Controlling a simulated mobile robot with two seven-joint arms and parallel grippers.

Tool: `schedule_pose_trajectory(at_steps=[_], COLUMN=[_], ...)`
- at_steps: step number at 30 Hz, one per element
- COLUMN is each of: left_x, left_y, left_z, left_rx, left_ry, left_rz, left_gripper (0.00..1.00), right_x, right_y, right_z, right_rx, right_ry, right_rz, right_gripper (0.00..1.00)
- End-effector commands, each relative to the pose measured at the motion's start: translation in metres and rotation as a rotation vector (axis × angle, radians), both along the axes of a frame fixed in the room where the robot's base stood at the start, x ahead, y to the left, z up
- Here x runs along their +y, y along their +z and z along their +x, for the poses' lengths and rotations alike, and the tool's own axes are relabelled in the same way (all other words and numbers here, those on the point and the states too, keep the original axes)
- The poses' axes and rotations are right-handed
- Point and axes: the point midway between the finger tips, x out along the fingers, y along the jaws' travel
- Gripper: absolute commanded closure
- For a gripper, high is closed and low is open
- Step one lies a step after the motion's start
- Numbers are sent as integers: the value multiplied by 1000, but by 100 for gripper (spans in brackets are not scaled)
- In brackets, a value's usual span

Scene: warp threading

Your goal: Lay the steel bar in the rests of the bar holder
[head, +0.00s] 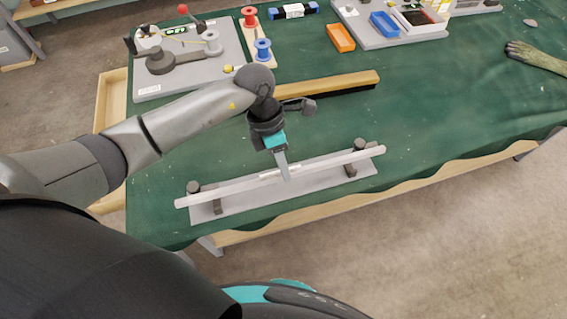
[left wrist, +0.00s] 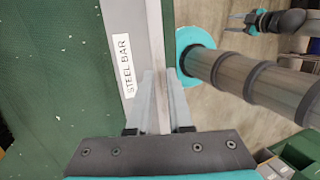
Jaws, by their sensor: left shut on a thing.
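The steel bar (head: 235,185) is a long, pale grey rod running from lower left to upper right. My left gripper (head: 284,174) is shut on it near its middle; the left wrist view shows the bar (left wrist: 155,35) between the two fingers (left wrist: 156,100). The bar holder (head: 320,181) is a grey plate with dark rests near both ends, at the left (head: 192,187) and right (head: 360,144). The bar lines up along the holder and passes between the rest posts. I cannot tell whether it touches the rests. My right gripper (left wrist: 238,20) looks open and empty, away from the bar.
A wooden beam with a dark brush-like edge (head: 330,84) lies behind the holder. A grey board with spools (head: 190,60), an orange tray (head: 341,38) and a blue tray (head: 384,24) stand at the back.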

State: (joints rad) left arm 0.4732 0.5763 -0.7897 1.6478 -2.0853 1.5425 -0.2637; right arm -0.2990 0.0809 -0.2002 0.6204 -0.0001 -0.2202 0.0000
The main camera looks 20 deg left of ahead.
Motion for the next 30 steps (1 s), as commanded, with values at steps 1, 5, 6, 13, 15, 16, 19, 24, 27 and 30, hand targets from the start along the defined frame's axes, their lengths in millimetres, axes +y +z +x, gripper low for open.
schedule_pose_trajectory(at_steps=[1, 5, 6, 13, 15, 16, 19, 24, 27, 30], left_x=[-1, -1, -1, -1, -1, -1, -1, -1, -1, -1], left_y=[-5, -14, -17, -32, -35, -36, -38, -38, -38, -38], left_z=[1, 1, 1, 1, 1, 1, 1, 2, 2, 2], left_rx=[-2, -3, -3, -4, -4, -4, -4, -4, -4, -4], left_ry=[0, 0, 0, -1, -1, -1, -1, 0, 0, 0], left_rz=[-3, -3, -3, -3, -3, -3, -3, -4, -4, -4], left_gripper=[100, 100, 100, 100, 100, 100, 100, 100, 100, 100], right_x=[0, 0, 0, 0, 0, 0, 0, 0, 0, 1], right_y=[-5, -13, -15, -29, -31, -32, -34, -34, -34, -34], right_z=[0, -1, -1, -1, -1, -1, -1, -1, -1, -1], right_rx=[1, 1, 1, 1, 1, 1, 1, 2, 2, 2], right_ry=[0, 0, 0, 0, 0, 0, 0, 0, 0, 0], right_rz=[0, 0, 0, 1, 1, 1, 1, 1, 1, 1], right_gripper=[50, 50, 50, 50, 50, 50, 50, 50, 50, 50])
